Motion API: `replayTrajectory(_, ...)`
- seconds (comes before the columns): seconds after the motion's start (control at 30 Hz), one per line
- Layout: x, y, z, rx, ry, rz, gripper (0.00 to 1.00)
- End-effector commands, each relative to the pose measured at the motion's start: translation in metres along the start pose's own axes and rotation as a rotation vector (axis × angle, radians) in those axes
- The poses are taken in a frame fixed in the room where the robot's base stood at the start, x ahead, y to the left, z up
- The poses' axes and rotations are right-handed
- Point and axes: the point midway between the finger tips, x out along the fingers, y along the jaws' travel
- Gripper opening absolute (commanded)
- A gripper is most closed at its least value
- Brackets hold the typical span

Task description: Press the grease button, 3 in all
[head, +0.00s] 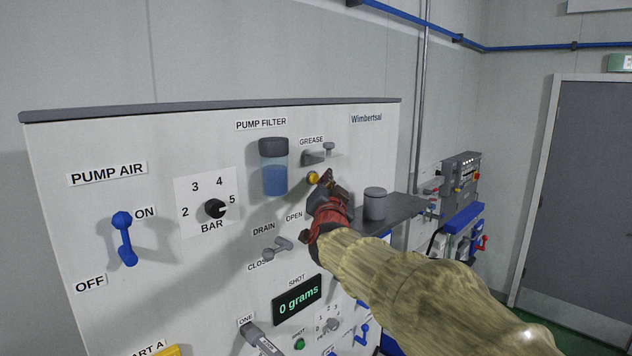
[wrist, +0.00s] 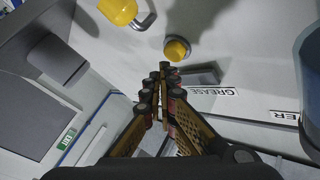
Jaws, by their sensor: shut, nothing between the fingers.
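The grease button is a round yellow knob (head: 313,178) on the white panel, below the GREASE label (head: 311,141). It also shows in the wrist view (wrist: 177,49), just beyond my fingertips. My gripper (head: 326,178) is in front of the panel, close to the right of the button in the head view. In the wrist view my gripper (wrist: 164,70) has its fingertips together with nothing between them. I cannot tell whether the tips touch the button. A small grey fitting (head: 327,151) sits between the label and the button.
A pump filter with a blue bowl (head: 275,178) is left of the button. A grey shelf (head: 398,214) with a grey cylinder (head: 375,204) juts out to the right. The drain lever (head: 279,247) is below. A display (head: 298,303) reads 0 grams.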

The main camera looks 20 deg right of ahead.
Motion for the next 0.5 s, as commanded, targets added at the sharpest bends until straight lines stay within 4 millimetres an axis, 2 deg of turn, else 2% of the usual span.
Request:
replayTrajectory(0.17, -0.003, 0.003, -0.002, 0.0, 0.002, 0.0, 0.0)
replayTrajectory(0.5, -0.024, 0.018, -0.016, 0.001, 0.003, 0.0, 0.0)
